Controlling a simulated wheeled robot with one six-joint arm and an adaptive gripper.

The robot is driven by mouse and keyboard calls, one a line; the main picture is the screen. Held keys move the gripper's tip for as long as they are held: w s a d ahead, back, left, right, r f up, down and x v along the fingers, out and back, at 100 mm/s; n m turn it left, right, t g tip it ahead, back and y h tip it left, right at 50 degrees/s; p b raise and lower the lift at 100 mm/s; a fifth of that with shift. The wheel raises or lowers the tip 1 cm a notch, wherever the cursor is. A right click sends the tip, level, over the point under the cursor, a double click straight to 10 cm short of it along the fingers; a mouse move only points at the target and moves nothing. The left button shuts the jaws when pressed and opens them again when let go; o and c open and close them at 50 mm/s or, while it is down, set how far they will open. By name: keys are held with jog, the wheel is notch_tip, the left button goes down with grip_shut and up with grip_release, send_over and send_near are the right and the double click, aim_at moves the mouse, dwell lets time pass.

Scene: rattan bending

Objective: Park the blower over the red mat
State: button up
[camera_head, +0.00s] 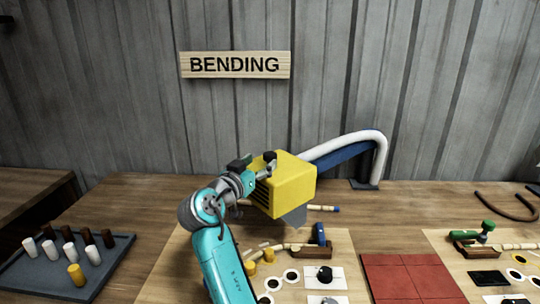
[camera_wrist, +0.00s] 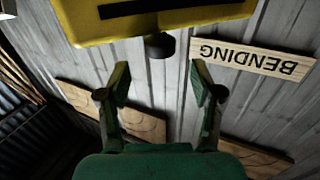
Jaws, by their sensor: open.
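The blower is a yellow box (camera_head: 290,182) with dark slots on its left side, hung on a blue arm with a white hose. It stands above the middle of the bench. The red mat (camera_head: 412,278) lies on the bench to the lower right of the blower, not under it. My gripper (camera_head: 254,162) is at the blower's upper left side. In the wrist view my gripper (camera_wrist: 160,68) is open, and the yellow blower (camera_wrist: 90,28) is just beyond the fingertips. A dark round knob (camera_wrist: 160,45) on it lies between the fingertip lines, apart from both fingers.
A dark tray (camera_head: 100,270) with several coloured pegs is at the left. Wooden boards with clamps, rattan pieces and white rings lie left and right of the mat. The blue arm's base (camera_head: 364,184) stands at the back. The wall with the BENDING sign (camera_head: 235,65) is behind.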

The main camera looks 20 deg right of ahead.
aim_at(267, 157)
jog(key=x, duration=0.6)
jog(key=shift+w+d, duration=0.15)
jog(key=shift+w, duration=0.1)
grip_shut()
